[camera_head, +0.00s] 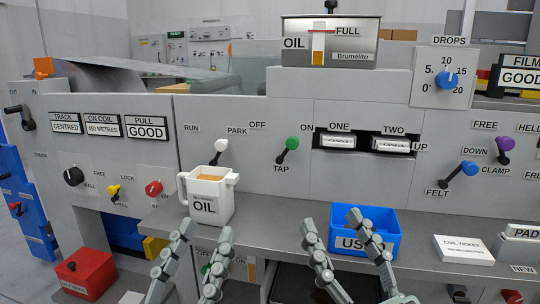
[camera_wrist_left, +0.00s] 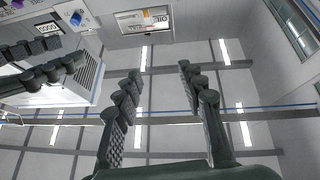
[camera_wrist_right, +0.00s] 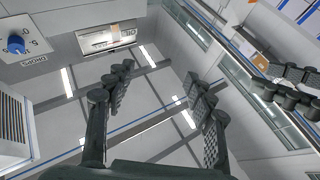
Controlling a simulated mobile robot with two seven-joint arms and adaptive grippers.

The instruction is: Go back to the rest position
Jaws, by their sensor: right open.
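My left gripper (camera_head: 206,230) is in the lower middle of the head view, fingers apart and pointing up, in front of the shelf. Its fingers in the left wrist view (camera_wrist_left: 160,72) have nothing between them. My right gripper (camera_head: 331,218) is to its right, also open and pointing up, its fingers partly covering the blue bin marked US (camera_head: 385,216). The right wrist view shows its spread fingers (camera_wrist_right: 160,72) with only wall and ceiling between them. The white OIL jug (camera_head: 207,188) stands on the shelf behind my left gripper, apart from it.
The grey shelf (camera_head: 265,224) runs along the panel. A white coil ticket block (camera_head: 463,250) lies on it at the right. Levers stick out above, including a white one (camera_head: 221,146) and a green one (camera_head: 291,144). A red box (camera_head: 86,272) is at the lower left.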

